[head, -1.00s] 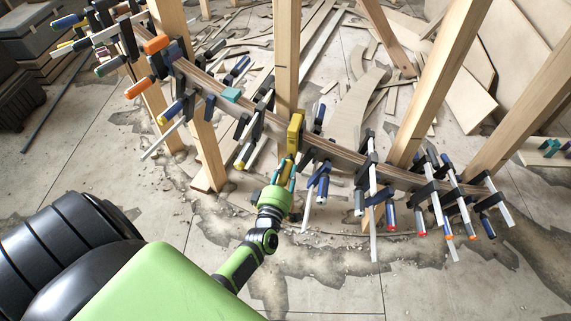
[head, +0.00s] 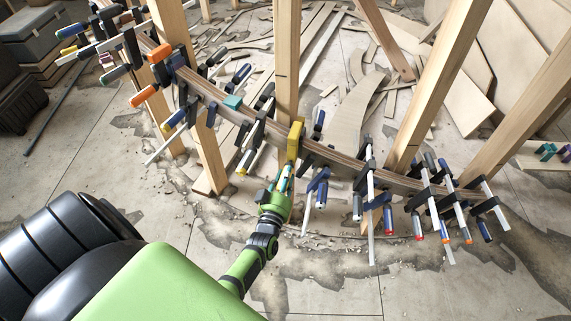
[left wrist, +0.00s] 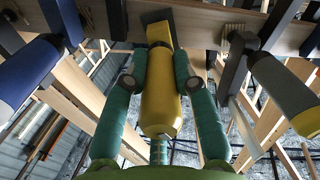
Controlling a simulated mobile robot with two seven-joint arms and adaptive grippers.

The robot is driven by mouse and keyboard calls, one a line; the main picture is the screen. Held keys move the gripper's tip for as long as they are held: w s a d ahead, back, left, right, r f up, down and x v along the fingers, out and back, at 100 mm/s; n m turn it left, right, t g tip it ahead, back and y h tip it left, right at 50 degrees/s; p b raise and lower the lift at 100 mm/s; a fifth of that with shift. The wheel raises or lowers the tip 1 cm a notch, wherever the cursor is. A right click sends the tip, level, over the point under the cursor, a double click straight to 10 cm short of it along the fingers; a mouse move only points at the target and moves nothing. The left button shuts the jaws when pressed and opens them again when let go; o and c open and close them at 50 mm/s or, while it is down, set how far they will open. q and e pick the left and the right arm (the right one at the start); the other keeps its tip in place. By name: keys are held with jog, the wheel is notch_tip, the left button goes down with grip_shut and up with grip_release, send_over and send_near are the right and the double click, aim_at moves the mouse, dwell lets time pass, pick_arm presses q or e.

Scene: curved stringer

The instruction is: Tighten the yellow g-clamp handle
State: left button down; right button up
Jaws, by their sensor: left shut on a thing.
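The yellow g-clamp (head: 295,139) is fixed on the curved wooden stringer (head: 335,155), near the middle of the head view. Its yellow handle (left wrist: 160,95) hangs toward my left gripper and fills the middle of the left wrist view. My left gripper (head: 284,178) is below the stringer with its teal fingers on both sides of the handle, shut on it. In the left wrist view the left gripper (left wrist: 160,100) has the handle's end between its fingers. The top of the clamp meets the stringer. My right gripper is out of view.
Other clamps crowd both sides: a blue-handled clamp (head: 317,186) close to the right and a yellow-ended one (head: 246,160) to the left. Wooden posts (head: 286,70) rise behind the stringer.

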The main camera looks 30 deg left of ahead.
pick_arm(q)
jog(key=shift+m, duration=1.2)
jog(key=c, duration=1)
grip_release()
jog(key=shift+s, duration=0.1)
jog(key=v, duration=1.2)
